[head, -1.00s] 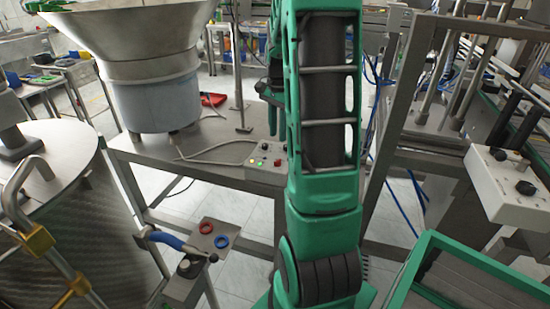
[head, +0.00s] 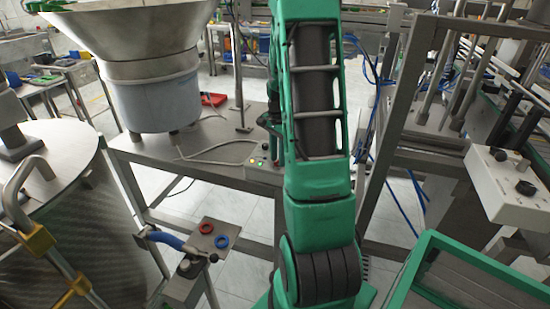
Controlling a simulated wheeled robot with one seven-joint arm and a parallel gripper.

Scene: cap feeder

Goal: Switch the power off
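A small control box (head: 262,174) with small coloured buttons is at the front edge of the steel table under the feeder bowl. My green arm hides its right part. My gripper (head: 268,122) is a dark shape just left of my arm, in line with the box and above it in the picture. It is small and partly hidden, so I cannot see whether its fingers are open or touch anything. A white box (head: 515,195) with black knobs stands at the right. I cannot read which control is the power switch.
The feeder bowl (head: 150,60) stands on the steel table (head: 215,140), with a loose cable on the tabletop. A stand with a red ring (head: 206,227) and a blue ring (head: 222,241) is in front. A metal frame and a green-rimmed bin (head: 415,262) are at right.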

